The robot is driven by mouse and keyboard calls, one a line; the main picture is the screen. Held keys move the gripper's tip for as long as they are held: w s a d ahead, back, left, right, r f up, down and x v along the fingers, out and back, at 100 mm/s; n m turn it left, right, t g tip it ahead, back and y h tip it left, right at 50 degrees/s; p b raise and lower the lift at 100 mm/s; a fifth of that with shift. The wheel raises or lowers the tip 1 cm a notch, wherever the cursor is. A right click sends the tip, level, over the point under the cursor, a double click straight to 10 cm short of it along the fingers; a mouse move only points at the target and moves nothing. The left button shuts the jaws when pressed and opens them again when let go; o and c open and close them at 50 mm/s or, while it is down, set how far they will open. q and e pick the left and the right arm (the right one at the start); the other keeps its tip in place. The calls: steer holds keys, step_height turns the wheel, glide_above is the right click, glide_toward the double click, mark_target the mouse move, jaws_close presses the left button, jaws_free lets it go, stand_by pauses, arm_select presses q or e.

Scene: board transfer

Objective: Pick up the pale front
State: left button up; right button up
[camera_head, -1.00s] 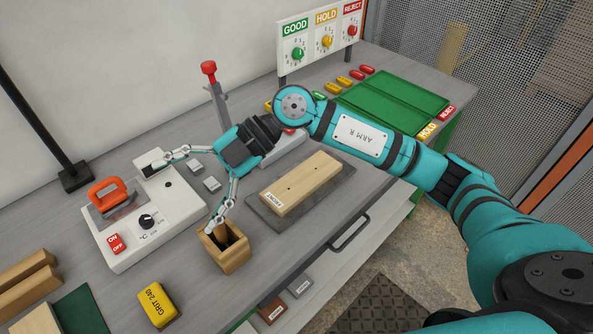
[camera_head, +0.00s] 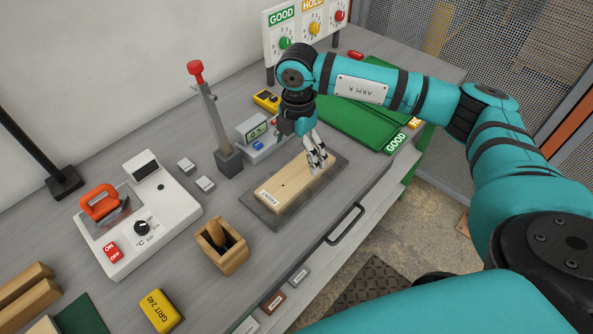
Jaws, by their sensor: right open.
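The pale front (camera_head: 283,187) is a light wooden board with a small white label reading FRONT near its left end. It lies flat on a dark grey mat (camera_head: 260,210) on the workbench. My right gripper (camera_head: 318,170) points down at the board's far right end, its fingers at or just above the top surface. They look close together, but they are open and hold nothing. I cannot tell whether they touch the board. The gripper hides part of that end. My left gripper is not in view.
A grey post with a red knob (camera_head: 196,70) and a meter (camera_head: 257,134) stand behind the board. A wooden box (camera_head: 222,262) and a white heating unit (camera_head: 140,248) are to the left. A green tray (camera_head: 355,130) lies at the back right. A drawer handle (camera_head: 345,224) is in front.

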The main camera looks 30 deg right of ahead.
mark_target(296, 173)
step_height(296, 173, down, 2)
steer(key=shift+f, duration=0.25)
steer(key=shift+f+p, duration=0.25)
steer(key=shift+p, duration=0.25)
step_height(296, 173, down, 4)
steer(key=shift+w+a+r+p, duration=0.1)
steer(key=shift+r+p, duration=0.05)
steer(key=shift+p, duration=0.75)
steer(key=shift+f, duration=0.55)
steer(key=c, duration=1.4)
steer(key=shift+r, duration=0.15)
